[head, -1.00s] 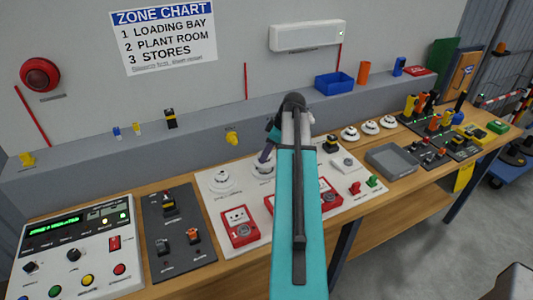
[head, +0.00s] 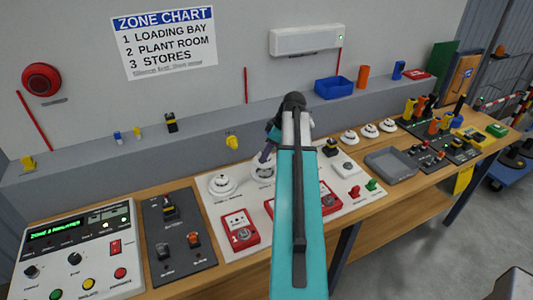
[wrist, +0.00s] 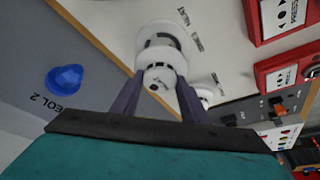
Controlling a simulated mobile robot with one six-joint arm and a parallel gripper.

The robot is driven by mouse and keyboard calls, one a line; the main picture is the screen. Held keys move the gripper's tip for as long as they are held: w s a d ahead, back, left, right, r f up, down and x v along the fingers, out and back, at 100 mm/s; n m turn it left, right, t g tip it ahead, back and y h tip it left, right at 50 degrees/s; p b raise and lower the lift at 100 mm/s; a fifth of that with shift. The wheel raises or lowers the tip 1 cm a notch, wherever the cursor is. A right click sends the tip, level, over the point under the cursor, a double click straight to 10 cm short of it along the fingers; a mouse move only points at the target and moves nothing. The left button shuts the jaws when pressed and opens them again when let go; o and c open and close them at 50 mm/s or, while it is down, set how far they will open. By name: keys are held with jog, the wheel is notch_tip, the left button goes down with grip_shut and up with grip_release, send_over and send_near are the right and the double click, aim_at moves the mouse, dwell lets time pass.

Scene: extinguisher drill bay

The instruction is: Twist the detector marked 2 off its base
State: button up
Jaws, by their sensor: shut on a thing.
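My gripper (head: 265,158) reaches down to the second white detector from the left (head: 262,174) on the white board, and my arm partly hides it. In the wrist view my two dark fingers (wrist: 160,78) are shut on this round white detector (wrist: 165,57), one on each side. A wider white base (wrist: 158,32) shows just beyond it. I cannot tell whether the detector is fully seated or turned on the base. I cannot read a number on the detector itself.
Another white detector (head: 221,186) sits to the left. Red call points (head: 239,229) stand in front on the board. A blue knob (wrist: 65,78) beside the lettering "EOL 2" is on the grey ledge. A grey tray (head: 391,163) lies to the right.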

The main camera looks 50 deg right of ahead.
jog(key=shift+r, duration=0.35)
dwell(0.4)
